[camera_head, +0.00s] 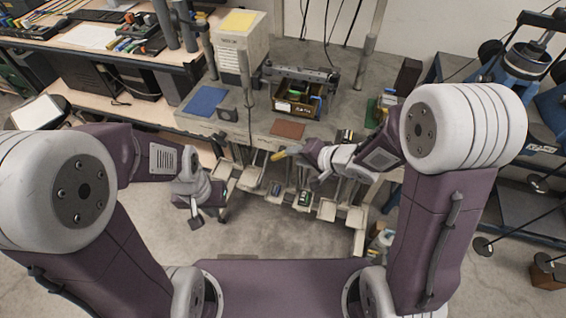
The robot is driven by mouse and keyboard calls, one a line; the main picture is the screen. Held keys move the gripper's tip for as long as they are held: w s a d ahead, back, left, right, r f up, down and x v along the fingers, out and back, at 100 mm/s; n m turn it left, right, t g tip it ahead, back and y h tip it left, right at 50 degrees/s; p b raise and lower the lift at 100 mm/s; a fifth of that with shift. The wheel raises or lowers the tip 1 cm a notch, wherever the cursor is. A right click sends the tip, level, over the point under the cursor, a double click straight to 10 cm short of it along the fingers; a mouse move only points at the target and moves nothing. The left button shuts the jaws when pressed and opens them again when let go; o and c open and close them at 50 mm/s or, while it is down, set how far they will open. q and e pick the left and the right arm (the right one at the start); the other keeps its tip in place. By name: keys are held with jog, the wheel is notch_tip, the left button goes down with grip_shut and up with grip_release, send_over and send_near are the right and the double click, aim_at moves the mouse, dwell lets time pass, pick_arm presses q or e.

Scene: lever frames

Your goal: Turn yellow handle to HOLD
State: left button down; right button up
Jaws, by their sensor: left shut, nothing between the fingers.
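A small yellow piece, which looks like the yellow handle (278,155), shows at the front edge of the grey workbench (345,112), left of centre. My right gripper (290,151) reaches in from the right with its tip at the yellow piece. Touching or just apart, I cannot tell, and its fingers are too small to read. My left gripper (207,217) hangs low on the left, pointing down over the floor, shut and empty, clear of the handle. No HOLD mark is readable, and the handle's base is partly hidden by my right gripper.
Small levers and grey trays (303,198) line the bench front below my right gripper. A blue-framed rack (525,60) stands right. The floor near my base is open.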

aim_at(281, 153)
jog(key=x, duration=0.1)
jog(key=b+x, duration=0.2)
jog(key=x, duration=0.1)
jog(key=shift+s+a+f, duration=0.1)
jog(key=shift+s+a, duration=0.15)
jog(key=shift+a, duration=0.2)
jog(key=x, duration=0.2)
jog(key=b+x, duration=0.1)
jog(key=x, duration=0.1)
jog(key=shift+w+d, duration=0.25)
jog(key=shift+w, duration=0.15)
jog(key=shift+w+a+f, duration=0.1)
jog(key=shift+a, duration=0.2)
grip_shut()
